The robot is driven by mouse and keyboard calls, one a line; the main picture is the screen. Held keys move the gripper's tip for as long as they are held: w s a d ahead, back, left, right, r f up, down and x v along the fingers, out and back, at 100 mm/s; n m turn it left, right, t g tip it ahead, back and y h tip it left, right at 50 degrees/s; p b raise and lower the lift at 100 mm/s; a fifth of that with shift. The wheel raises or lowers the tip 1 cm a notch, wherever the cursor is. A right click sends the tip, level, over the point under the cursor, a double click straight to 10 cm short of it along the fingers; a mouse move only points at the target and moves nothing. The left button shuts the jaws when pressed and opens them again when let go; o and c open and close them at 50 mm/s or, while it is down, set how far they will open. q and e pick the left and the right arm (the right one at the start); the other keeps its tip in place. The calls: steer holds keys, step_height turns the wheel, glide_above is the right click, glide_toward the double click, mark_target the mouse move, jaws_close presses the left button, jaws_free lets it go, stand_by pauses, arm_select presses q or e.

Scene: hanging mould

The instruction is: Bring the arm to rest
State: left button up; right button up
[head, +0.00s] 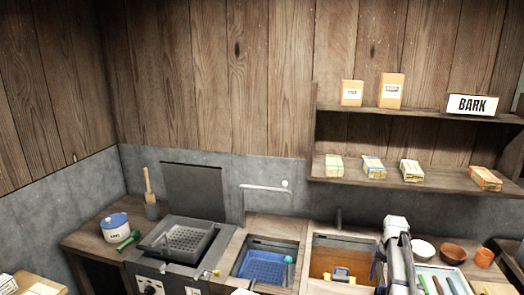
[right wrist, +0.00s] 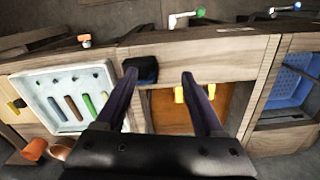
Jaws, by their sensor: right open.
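My right arm (head: 396,240) reaches down at the right of the counter in the head view. The fingers are over the wooden counter edge and the orange-brown basin (right wrist: 165,108). A dark blue-black item (right wrist: 145,68) shows beside the left fingertip; I cannot tell whether they touch. My left gripper is not in view.
A white tray (right wrist: 42,85) with several coloured tools lies near the right gripper. The basin (head: 325,262) holds a yellow-handled item (head: 341,274). A blue basket (head: 264,266) sits in the sink. Bowls (head: 423,250) stand right of my arm; shelves (head: 400,178) hang behind.

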steer(key=s+a+n, duration=0.1)
steer(key=s+a, duration=0.2)
steer(key=a, duration=0.4)
steer(key=s+a+n, duration=0.2)
steer(key=a, duration=0.6)
steer(key=s+a+n+h, duration=0.1)
steer(key=s+a+n, duration=0.4)
steer(key=s+a, duration=1.6)
steer(key=shift+s+n, duration=0.4)
steer(key=shift+s, duration=0.3)
